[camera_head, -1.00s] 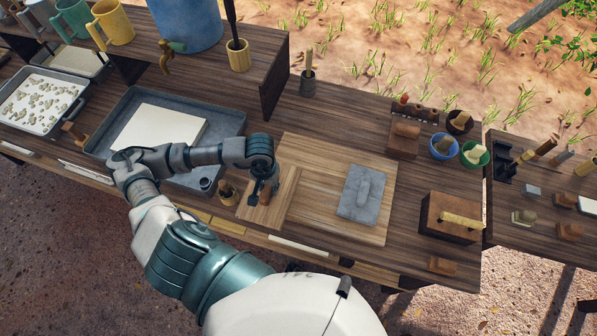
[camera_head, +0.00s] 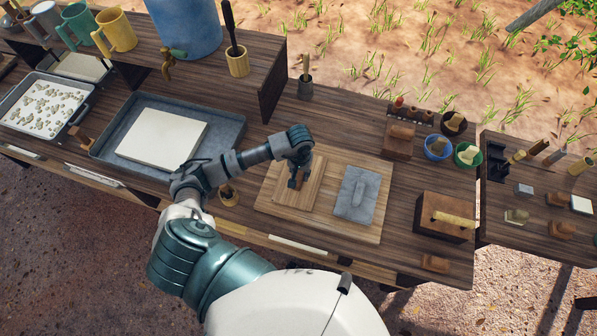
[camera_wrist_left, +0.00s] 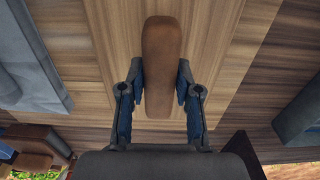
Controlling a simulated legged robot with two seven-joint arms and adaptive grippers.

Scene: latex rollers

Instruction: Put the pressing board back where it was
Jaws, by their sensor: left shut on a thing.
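The pressing board (camera_head: 300,204) is a small light wooden plank with a brown handle. My left gripper (camera_head: 298,180) is above it, shut on the handle, and hides part of the board. In the left wrist view, the brown handle (camera_wrist_left: 160,65) stands between the two fingers, with the plank behind it. My right gripper is not in view.
A grey tray (camera_head: 232,128) with a cream slab (camera_head: 160,138) lies to the left. A wooden stamp (camera_head: 229,196) stands near the front edge. A brown box (camera_head: 445,216) and small bowls (camera_head: 467,154) are to the right.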

